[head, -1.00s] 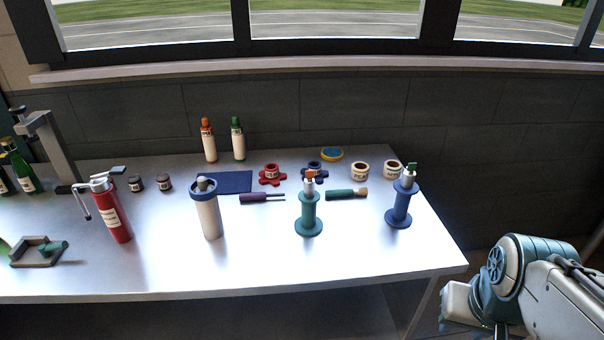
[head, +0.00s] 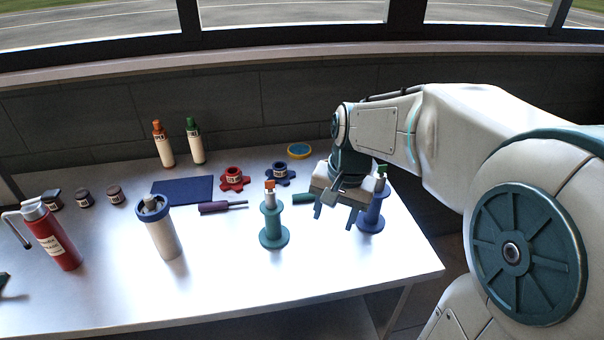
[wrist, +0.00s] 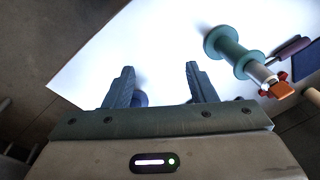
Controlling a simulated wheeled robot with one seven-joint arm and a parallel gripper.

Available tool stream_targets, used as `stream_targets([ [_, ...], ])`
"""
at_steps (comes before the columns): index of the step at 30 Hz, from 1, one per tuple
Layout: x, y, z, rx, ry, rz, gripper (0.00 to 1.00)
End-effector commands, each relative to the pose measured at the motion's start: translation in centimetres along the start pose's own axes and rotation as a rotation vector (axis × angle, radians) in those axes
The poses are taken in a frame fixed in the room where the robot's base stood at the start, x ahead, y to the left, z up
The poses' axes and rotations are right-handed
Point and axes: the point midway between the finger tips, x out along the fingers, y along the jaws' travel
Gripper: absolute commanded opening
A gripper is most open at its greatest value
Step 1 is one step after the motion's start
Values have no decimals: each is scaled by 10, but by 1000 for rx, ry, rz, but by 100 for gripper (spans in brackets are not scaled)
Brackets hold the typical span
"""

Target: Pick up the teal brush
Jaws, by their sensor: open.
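The teal brush (head: 303,198) lies on the table between the teal spool stand and the blue spool stand. Only the left part of its handle shows in the head view; my gripper and wrist hide the rest, including the bristle end. I cannot make the brush out in the wrist view. My gripper (head: 334,216) is open and empty, its fingers pointing down above the table at the brush's right. In the wrist view the two fingers (wrist: 160,72) stand apart with bare table beyond them.
The teal spool stand (head: 271,222) with an orange-topped piece is left of my gripper; it also shows in the wrist view (wrist: 235,52). The blue spool stand (head: 371,213) is close at the right. Red (head: 235,180) and blue (head: 280,175) knobs lie behind. The front table is clear.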

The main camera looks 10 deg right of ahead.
Motion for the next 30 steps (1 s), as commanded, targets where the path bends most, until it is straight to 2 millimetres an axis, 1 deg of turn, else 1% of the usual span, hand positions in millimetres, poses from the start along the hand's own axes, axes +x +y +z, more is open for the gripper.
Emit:
stream_targets([
  [1,2,-10,-15,63,-18,16,51],
  [6,13,-32,-65,310,-35,81,51],
  [11,27,-55,-107,526,-3,162,51],
  [15,38,-80,-138,690,67,233,51],
  [18,46,-101,-156,791,139,279,51],
  [21,53,-124,-168,870,217,311,51],
  [25,59,-150,-176,938,306,332,51],
  [27,62,-160,-177,962,342,339,51],
  [30,64,-169,-179,982,374,341,51],
])
